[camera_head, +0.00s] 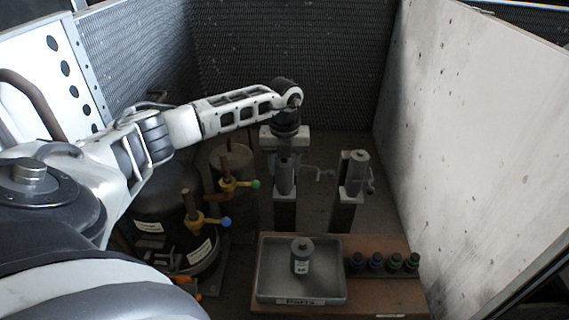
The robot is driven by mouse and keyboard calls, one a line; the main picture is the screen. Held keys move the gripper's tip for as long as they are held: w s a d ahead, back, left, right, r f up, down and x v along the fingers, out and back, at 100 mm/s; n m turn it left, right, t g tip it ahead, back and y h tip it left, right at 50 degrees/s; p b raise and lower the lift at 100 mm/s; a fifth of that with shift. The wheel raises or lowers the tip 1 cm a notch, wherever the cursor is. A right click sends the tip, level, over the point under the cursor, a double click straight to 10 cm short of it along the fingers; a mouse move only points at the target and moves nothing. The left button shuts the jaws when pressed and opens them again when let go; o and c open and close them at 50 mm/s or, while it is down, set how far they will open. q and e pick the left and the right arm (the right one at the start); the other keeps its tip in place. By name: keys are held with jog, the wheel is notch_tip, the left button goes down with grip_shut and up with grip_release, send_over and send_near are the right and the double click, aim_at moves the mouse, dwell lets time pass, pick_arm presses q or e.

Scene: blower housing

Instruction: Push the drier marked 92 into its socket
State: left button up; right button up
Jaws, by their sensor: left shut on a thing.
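My left gripper (283,155) reaches down from the end of my left arm at the back middle. It is shut on the top of a grey cylinder (285,181), which looks like a drier. This cylinder stands upright at the left dark post (285,213); I cannot tell how deep it sits in its socket. No number can be read on it. Another grey cylinder (302,260) with a white label stands in the parts tray (268,285); its label is too small to read. My right gripper is not in view.
A right post (343,215) bears a grey cylinder (358,166) and a side lever. Several dark caps (377,262) stand right of the tray on a brown board (385,290). Tanks and valves with green (256,184) and blue (226,222) knobs stand left. A pale wall (480,140) bounds the right.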

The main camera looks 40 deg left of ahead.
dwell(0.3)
pick_arm(q)
jog(key=o, duration=1.7)
jog(key=shift+o, duration=0.2)
